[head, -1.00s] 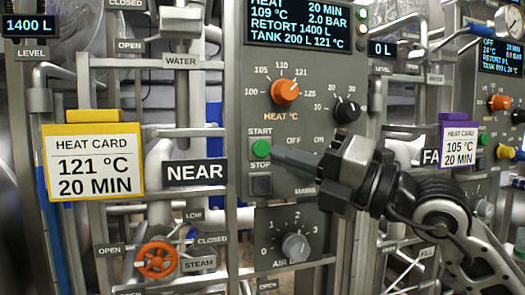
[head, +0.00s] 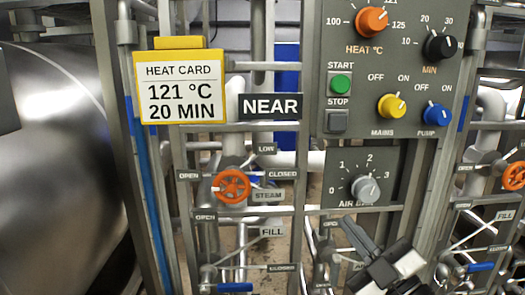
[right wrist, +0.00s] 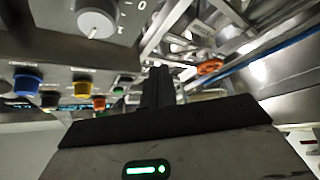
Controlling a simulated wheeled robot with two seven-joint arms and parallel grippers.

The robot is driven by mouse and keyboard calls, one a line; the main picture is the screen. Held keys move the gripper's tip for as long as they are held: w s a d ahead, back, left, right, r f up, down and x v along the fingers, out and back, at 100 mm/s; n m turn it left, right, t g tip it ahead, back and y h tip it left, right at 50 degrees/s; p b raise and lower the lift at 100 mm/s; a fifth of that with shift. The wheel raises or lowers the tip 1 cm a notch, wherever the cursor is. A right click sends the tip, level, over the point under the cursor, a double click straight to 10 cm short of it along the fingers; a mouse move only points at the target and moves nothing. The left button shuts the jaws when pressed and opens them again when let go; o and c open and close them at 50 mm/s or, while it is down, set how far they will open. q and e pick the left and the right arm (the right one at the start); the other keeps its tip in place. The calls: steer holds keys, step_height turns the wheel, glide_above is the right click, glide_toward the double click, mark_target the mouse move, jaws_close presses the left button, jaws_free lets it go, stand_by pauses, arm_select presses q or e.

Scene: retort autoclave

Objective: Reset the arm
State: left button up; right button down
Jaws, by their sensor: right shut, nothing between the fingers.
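My right gripper (head: 358,236) shows at the bottom right of the head view, in front of the panel and below the air knob (head: 365,188). Its fingers are together and empty, and it touches nothing that I can see. In the right wrist view the shut fingers (right wrist: 158,88) point up the picture, away from the camera, with the pipework beyond them. The green start button (head: 340,85) and the stop button (head: 338,121) on the near panel (head: 300,205) are well above the gripper and clear of it. My left gripper is not in view.
A yellow heat card (head: 180,87) reads 121 °C, 20 min, beside the NEAR sign (head: 270,107). An orange steam wheel (head: 232,185) and blue-handled valves (head: 235,287) sit among the pipes. A large metal vessel (head: 60,150) fills the left. Pipes and fill levers crowd around the gripper.

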step_height(320, 180, down, 14)
steer(key=s+d+m+g+h, duration=0.2)
steer(key=s+m+h, duration=0.1)
steer(key=m+h, duration=0.4)
steer(key=s+a+f+m+g, duration=0.1)
steer(key=s+f+m+g, duration=0.2)
steer(key=s+f, duration=0.4)
steer(key=s+a+f+m+g+h, duration=0.1)
steer(key=s+f+m+g, duration=0.2)
steer(key=s+f, duration=0.5)
step_height(320, 180, down, 5)
steer(key=shift+a+f+g, duration=0.15)
steer(key=shift+a+g, duration=0.15)
steer(key=shift+g, duration=0.4)
